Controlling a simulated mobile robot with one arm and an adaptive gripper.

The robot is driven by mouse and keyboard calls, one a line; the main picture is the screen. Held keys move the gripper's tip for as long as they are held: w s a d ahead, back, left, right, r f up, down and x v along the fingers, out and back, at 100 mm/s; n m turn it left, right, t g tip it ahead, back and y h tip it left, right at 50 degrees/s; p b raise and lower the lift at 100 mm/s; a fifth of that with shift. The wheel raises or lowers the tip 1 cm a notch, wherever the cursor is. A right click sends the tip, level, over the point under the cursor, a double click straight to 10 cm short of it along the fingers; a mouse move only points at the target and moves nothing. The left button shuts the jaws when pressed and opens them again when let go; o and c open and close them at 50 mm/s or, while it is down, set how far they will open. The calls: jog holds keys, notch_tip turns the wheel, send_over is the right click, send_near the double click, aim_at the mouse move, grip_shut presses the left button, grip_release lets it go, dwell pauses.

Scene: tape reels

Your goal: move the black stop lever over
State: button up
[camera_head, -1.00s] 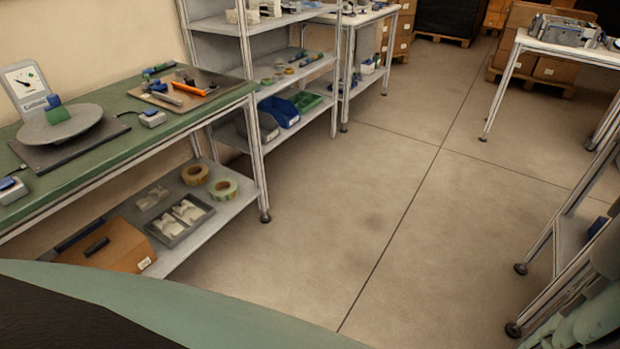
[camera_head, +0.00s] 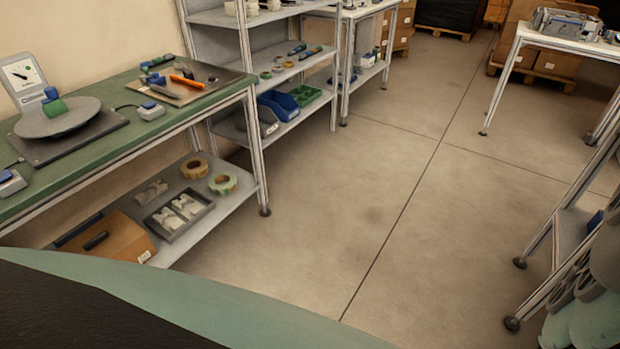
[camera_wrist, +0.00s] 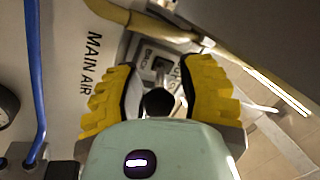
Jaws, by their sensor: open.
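The black stop lever shows in the wrist view as a round black knob (camera_wrist: 158,102), with its mount on a small labelled plate (camera_wrist: 150,55) just beyond it. My gripper (camera_wrist: 160,84) has yellow ribbed fingers, one on each side of the knob. The fingers are apart, and I cannot tell whether either touches the knob. The lever's lower part is partly hidden behind the knob. Neither the lever nor the gripper can be made out in the head view.
In the wrist view, a panel marked MAIN AIR (camera_wrist: 92,65), a blue hose (camera_wrist: 36,80) and a yellowish pipe (camera_wrist: 150,27) are close by. The head view shows a green bench (camera_head: 100,165) at left, a shelf rack (camera_head: 230,60) and clear floor (camera_head: 330,210).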

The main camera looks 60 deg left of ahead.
jog(key=shift+o, duration=0.4)
jog(key=shift+w+d, duration=0.15)
grip_shut()
